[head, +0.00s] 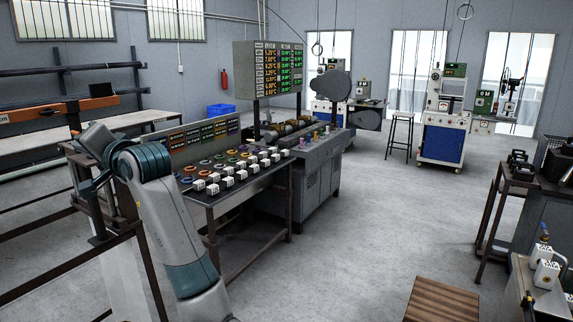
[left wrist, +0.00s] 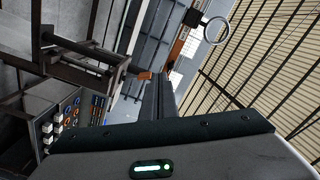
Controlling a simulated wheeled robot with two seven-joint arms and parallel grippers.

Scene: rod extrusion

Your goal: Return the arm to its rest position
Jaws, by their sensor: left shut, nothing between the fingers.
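My left arm (head: 180,220) rises from the bottom of the head view, bends at the top and reaches toward the rack at the left. Its hand is hard to make out there against the dark frame. In the left wrist view my left gripper (left wrist: 158,85) shows as dark fingers, shut with nothing between them. It is tilted, and no object touches the fingertips. My right gripper is in neither view.
A control panel table (head: 228,190) with rings and white blocks stands right of my left arm. A dark metal rack (head: 85,195) stands close behind the arm. An extrusion machine (head: 318,175) is beyond. A wooden slatted top (head: 440,300) is front right. The middle floor is clear.

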